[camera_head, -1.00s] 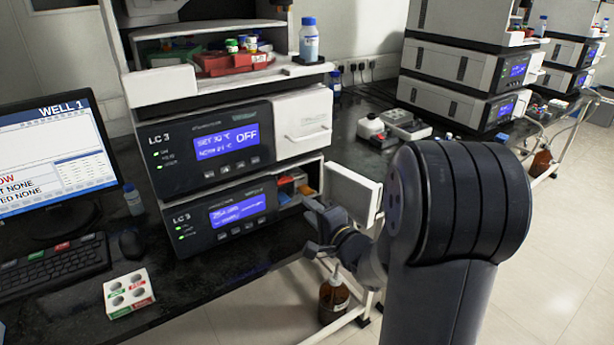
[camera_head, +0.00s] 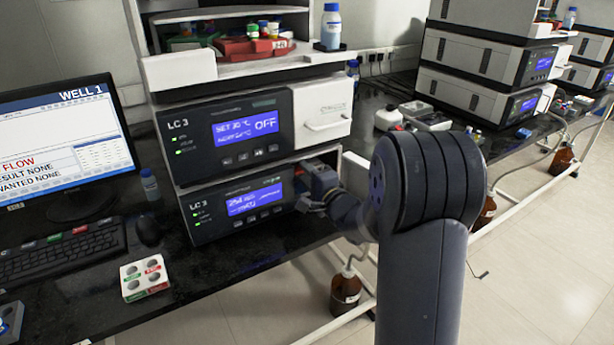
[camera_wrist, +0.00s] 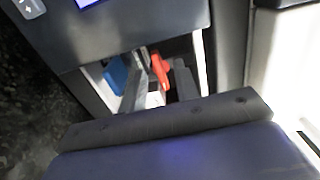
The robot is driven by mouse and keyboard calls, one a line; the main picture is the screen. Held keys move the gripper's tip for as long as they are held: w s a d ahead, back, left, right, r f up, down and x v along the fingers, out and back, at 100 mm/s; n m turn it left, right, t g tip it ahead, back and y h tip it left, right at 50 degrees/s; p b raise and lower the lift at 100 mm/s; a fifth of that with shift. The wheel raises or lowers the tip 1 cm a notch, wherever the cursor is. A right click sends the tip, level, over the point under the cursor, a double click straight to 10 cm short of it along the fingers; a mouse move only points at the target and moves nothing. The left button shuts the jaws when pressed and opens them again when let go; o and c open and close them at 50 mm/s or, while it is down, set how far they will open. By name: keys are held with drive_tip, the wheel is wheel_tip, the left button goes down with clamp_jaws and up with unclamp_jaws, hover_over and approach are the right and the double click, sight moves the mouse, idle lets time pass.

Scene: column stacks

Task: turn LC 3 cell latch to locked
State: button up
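The lower LC 3 unit (camera_head: 240,205) has its right-hand cell compartment open. My gripper (camera_head: 303,190) reaches into this opening in the head view, and my wrist covers most of it. In the wrist view, my two grey fingers (camera_wrist: 158,80) stand apart inside the compartment (camera_wrist: 95,78). An orange-red part (camera_wrist: 160,68), perhaps the latch, and a white block (camera_wrist: 155,96) show between them. A blue part (camera_wrist: 115,75) is to the left of the fingers. I cannot tell the latch's position or whether a finger touches it.
The compartment door (camera_head: 356,168) stands open on the right, close to my arm. The upper LC 3 unit (camera_head: 225,130) is directly above, with a white drawer (camera_head: 322,108). A brown bottle (camera_head: 345,291) stands below the bench. A monitor and keyboard are left.

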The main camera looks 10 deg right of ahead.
clamp_jaws()
idle(0.3)
drive_tip(key=shift+n, duration=0.4)
drive_tip(key=n+b, duration=0.1)
drive_tip(key=n, duration=0.2)
drive_tip(key=shift+f, duration=0.1)
drive_tip(key=n+b, duration=0.1)
drive_tip(key=n, duration=0.2)
drive_tip(key=shift+n+b, duration=0.3)
drive_tip(key=shift+b, duration=0.1)
drive_tip(key=n+b, duration=0.2)
drive_tip(key=n, duration=0.3)
drive_tip(key=n+b, duration=0.2)
drive_tip(key=n, duration=0.3)
drive_tip(key=shift+b, duration=0.35)
drive_tip(key=shift+n, duration=0.4)
